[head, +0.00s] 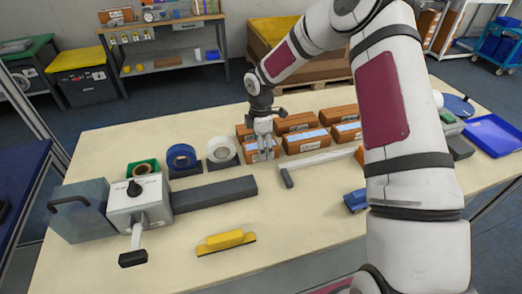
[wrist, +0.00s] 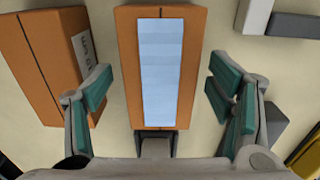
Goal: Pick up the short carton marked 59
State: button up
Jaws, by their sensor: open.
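Several orange-brown cartons stand in two rows at the middle back of the table. My gripper (head: 264,150) is over the front-left carton (head: 252,155) in the head view and partly hides it. In the wrist view my gripper (wrist: 160,90) is open, with one finger on each side of an orange carton (wrist: 160,65) that has a pale blue strip on top. The fingers appear apart from its sides. Another carton (wrist: 45,60) lies to the left and carries a white label with small dark print. I cannot read a clear 59 on any carton.
On the table (head: 290,225), a grey bar (head: 215,194), a grey box with a lever (head: 138,205) and tape rolls (head: 182,157) stand left. A long pale bar (head: 320,160) lies right of my gripper. A blue tray (head: 495,132) is far right.

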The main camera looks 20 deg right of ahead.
jog(key=c, duration=1.5)
jog(key=shift+o, duration=0.2)
jog(key=shift+r, duration=0.1)
